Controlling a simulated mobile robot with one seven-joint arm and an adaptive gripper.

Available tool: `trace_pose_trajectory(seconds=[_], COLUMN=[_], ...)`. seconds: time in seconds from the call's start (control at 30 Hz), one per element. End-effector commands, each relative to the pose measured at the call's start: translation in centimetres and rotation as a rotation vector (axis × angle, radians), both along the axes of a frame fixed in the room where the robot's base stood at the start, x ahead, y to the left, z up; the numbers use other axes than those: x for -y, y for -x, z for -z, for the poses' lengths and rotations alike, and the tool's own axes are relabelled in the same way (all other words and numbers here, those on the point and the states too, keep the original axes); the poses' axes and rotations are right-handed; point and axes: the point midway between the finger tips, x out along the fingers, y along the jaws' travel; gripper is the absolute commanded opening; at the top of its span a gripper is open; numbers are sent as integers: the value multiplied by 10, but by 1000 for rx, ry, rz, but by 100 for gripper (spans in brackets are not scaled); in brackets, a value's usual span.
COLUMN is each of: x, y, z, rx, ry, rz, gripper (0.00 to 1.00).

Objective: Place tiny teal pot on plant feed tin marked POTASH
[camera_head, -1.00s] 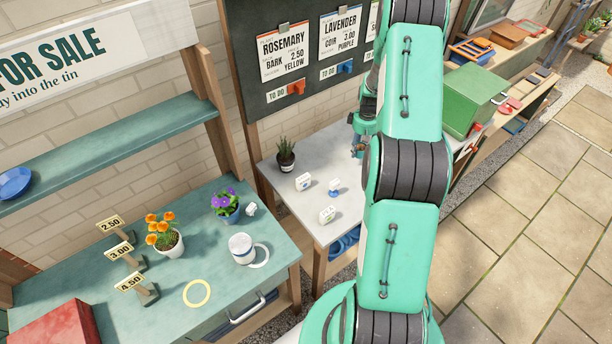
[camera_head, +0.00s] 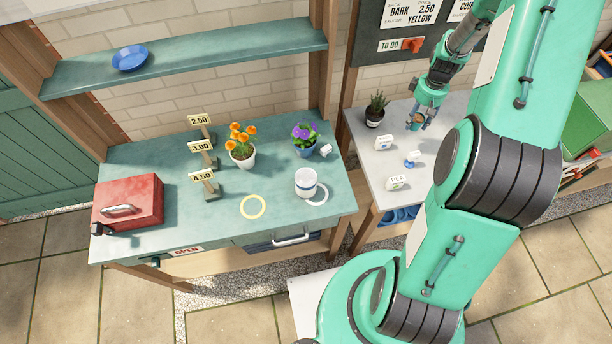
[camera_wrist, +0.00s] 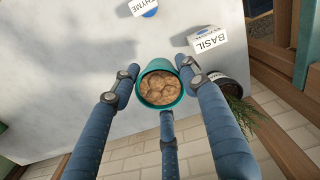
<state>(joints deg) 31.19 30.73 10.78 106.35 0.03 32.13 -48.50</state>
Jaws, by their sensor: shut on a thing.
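My gripper (camera_head: 424,114) is shut on a tiny teal pot (camera_wrist: 147,97), held up over the grey table. In the wrist view the pot sits between the blue fingers, upright towards the camera, and is filled with brown, chunky material. In the head view the pot (camera_head: 418,122) is small and partly hidden by the fingers. No label reading POTASH can be made out.
On the grey table (camera_head: 378,158) are a potted dark plant (camera_head: 375,110), a BASIL block (camera_wrist: 207,38), a THYME piece (camera_wrist: 146,8) and another small white block (camera_head: 397,182). The green bench holds orange flowers (camera_head: 241,145), purple flowers (camera_head: 304,139), price signs and a red box (camera_head: 128,201).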

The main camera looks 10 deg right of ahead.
Motion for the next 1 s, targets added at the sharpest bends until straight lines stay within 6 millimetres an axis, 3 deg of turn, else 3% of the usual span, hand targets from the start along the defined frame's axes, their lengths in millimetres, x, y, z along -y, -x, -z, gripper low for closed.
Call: trace_pose_trajectory(seconds=[0.1, 0.47, 0.77, 1.0], x=[-38, -144, -222, -277], y=[2, 25, 60, 98], z=[-15, -47, -69, -81], rx=[1, 1, 2, 0], ry=[1, 0, 0, -1], rz=[-69, -271, -437, -572], gripper=[16, 16, 16, 16])
